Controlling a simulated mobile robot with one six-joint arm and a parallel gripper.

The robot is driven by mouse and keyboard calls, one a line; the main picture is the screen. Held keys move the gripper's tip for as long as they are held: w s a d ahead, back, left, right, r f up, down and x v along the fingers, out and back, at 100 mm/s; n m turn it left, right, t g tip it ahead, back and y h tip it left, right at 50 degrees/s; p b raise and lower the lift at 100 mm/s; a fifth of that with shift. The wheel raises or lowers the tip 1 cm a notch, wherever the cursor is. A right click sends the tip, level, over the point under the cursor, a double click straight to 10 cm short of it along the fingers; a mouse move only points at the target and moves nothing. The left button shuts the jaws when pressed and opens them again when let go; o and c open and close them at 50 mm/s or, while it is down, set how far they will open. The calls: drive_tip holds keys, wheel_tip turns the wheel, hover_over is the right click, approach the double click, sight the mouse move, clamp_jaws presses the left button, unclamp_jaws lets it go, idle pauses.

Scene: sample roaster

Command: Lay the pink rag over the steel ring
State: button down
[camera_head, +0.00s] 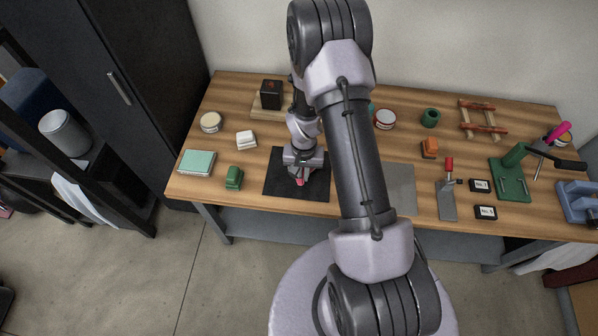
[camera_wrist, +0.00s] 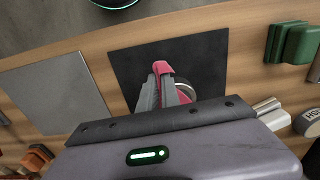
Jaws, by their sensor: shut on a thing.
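The pink rag (camera_wrist: 162,69) is held between the fingers of my gripper (camera_wrist: 165,92), which is shut on it, above the black mat. In the head view a bit of the rag (camera_head: 299,182) shows under my gripper (camera_head: 301,172). The steel ring (camera_wrist: 188,90) shows in the wrist view just right of the fingers, on or over the black mat (camera_wrist: 210,50). The fingers and the rag hide part of the ring. I cannot tell whether the rag touches it. In the head view the ring cannot be made out.
A green block (camera_head: 233,178) and a teal-topped box (camera_head: 197,163) stand left of the mat. A white block (camera_head: 246,140) and a round tin (camera_head: 210,122) are behind.

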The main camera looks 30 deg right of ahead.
drive_tip(key=shift+s+f, duration=0.2)
drive_tip(key=c, duration=1.2)
unclamp_jaws()
drive_tip(key=shift+r, duration=0.1)
drive_tip(key=s+a+r+p, duration=0.1)
drive_tip(key=s+r+p, duration=0.3)
drive_tip(key=r, duration=0.5)
drive_tip(key=shift+r+p, duration=0.4)
drive_tip(key=shift+p, duration=0.55)
